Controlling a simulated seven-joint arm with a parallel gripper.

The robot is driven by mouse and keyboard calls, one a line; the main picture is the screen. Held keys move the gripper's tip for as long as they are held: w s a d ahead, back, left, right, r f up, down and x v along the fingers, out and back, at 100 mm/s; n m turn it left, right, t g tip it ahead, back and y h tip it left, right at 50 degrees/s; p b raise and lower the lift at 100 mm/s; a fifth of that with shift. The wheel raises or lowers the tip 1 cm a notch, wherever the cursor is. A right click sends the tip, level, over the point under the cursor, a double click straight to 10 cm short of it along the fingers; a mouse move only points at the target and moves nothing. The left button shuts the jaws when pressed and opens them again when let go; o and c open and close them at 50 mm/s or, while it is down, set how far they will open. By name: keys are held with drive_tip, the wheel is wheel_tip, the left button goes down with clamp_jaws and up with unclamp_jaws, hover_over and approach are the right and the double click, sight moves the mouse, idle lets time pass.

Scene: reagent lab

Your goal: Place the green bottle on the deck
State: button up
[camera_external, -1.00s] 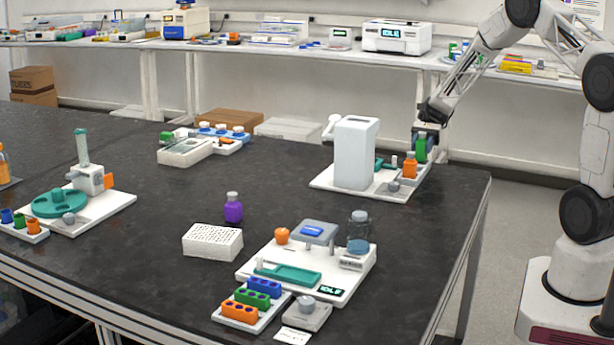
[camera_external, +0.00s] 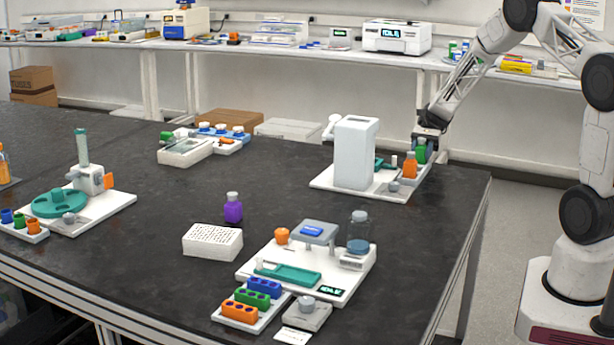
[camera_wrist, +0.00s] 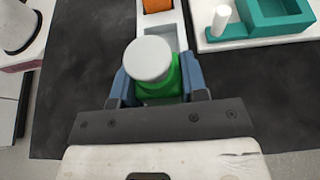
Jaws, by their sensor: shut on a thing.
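In the wrist view the bottle is over the near part of a white holder (camera_wrist: 184,38). I cannot tell whether its base touches the holder, as the base is hidden. In the external view my gripper (camera_external: 427,142) is behind the bottle.
An orange bottle (camera_external: 410,167) is close beside the green one, in the same holder. A tall white device (camera_external: 354,153) stands on the deck to the left. A teal tray (camera_wrist: 284,14) lies nearby. A purple bottle (camera_external: 233,209) and another white station (camera_external: 322,286) are farther forward.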

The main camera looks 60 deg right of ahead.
drive_tip(key=shift+f, duration=0.2)
drive_tip(key=o, duration=1.2)
drive_tip(key=shift+c, duration=0.2)
drive_tip(key=shift+d, duration=0.15)
drive_tip(key=shift+v, duration=3.8)
